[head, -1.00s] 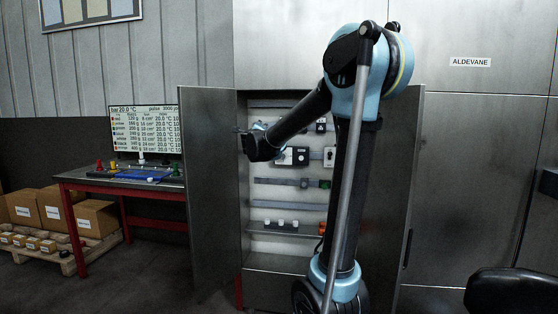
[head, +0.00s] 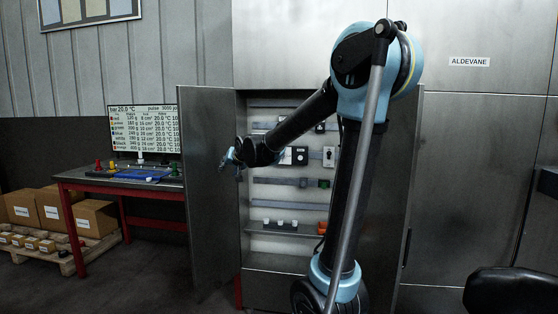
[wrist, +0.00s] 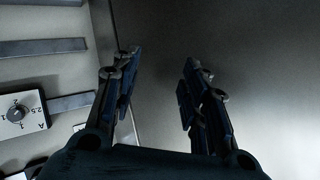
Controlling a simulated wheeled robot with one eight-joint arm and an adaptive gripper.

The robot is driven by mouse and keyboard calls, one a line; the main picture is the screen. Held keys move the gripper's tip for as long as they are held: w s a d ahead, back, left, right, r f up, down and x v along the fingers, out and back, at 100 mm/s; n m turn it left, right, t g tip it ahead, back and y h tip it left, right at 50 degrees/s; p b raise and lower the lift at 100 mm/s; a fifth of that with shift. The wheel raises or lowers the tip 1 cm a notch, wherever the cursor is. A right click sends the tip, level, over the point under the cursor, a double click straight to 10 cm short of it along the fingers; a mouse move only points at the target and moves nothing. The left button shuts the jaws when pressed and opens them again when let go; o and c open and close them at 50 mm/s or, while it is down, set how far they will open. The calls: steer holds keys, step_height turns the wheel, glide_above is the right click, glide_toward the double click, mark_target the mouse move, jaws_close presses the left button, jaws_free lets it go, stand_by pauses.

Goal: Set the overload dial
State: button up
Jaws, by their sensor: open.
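The dial (wrist: 17,112) is a dark round knob on a white plate marked with numbers and an A. It is at the left edge of the wrist view, and the plate is partly cut off. In the head view I cannot tell for sure which small module in the cabinet carries it. My gripper (wrist: 157,68) is open and empty, its two dark fingers well apart, to the right of the dial and not touching it. In the head view my gripper (head: 232,157) is at the cabinet's left opening, by the left door.
The open cabinet (head: 270,262) has grey rails, white and black modules (head: 300,156), a green module (head: 324,184) and orange parts. Its left door (head: 210,200) stands open close to my gripper. A red-framed bench (head: 85,178) and boxes (head: 92,217) are at the left.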

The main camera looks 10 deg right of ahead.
steer(key=w+d+f+n+h, duration=0.1)
steer(key=w+d+n+h, duration=0.3)
steer(key=d+h, duration=0.55)
steer(key=s+d+r+n+t+h, duration=0.1)
steer(key=d+r+h, duration=0.3)
steer(key=r, duration=0.1)
steer(key=x, duration=1.6)
steer(key=shift+w+d+r, duration=0.15)
steer(key=shift+w+r, duration=0.05)
steer(key=shift+w, duration=0.3)
steer(key=shift+c, duration=0.2)
jaws_close()
